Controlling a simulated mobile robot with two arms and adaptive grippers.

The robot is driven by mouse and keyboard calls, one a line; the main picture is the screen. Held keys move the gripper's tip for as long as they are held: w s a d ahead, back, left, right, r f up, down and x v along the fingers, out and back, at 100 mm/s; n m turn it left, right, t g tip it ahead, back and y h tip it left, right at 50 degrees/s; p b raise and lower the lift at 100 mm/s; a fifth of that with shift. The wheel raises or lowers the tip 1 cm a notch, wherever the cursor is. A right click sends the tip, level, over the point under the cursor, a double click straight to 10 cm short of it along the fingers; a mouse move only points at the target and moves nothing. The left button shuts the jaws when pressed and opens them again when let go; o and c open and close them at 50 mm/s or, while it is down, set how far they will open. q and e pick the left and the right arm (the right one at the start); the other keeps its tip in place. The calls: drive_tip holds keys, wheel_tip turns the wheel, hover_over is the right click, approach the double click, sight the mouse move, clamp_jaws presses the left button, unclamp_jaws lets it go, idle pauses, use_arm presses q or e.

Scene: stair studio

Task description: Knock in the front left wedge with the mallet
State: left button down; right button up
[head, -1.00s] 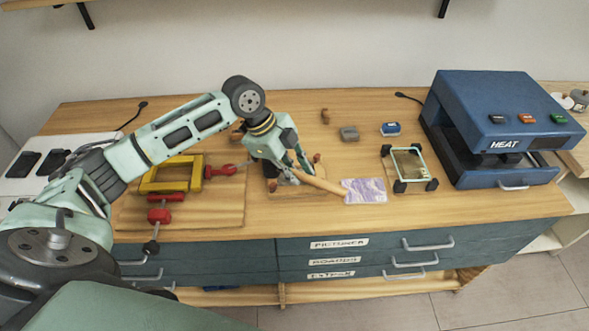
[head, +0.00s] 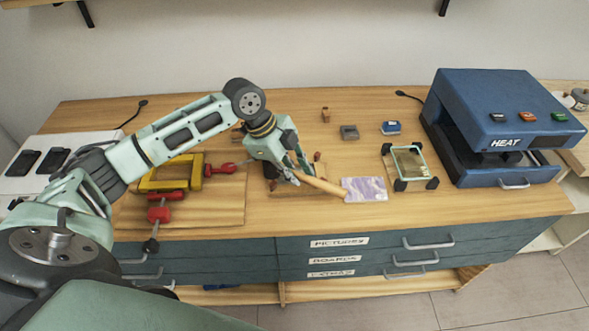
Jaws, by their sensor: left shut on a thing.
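My left gripper (head: 294,176) is shut on the wooden handle of the mallet (head: 322,185) over the middle of the bench. The handle points to the lower right, towards the marbled card. The mallet's head is hidden behind my gripper, or I cannot tell it apart. Below and behind the gripper lies a wooden board (head: 290,194) with small red parts (head: 317,156) by it. My gripper and arm cover much of this board, and I cannot make out the front left wedge. My right gripper is not in view.
A yellow and red clamp (head: 172,185) lies on a board at left. A marbled card (head: 364,189), a small frame with black corners (head: 409,163), a grey block (head: 349,132) and a blue box (head: 390,128) lie right. A blue heat press (head: 500,120) stands far right.

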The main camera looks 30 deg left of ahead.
use_arm(q)
wheel_tip(320, 180, down, 6)
drive_tip(key=shift+r+b, duration=0.1)
drive_tip(key=shift+b, duration=1.15)
drive_tip(key=shift+r+p, duration=0.3)
wheel_tip(320, 180, up, 6)
drive_tip(key=p, duration=0.6)
drive_tip(key=shift+r, duration=0.15)
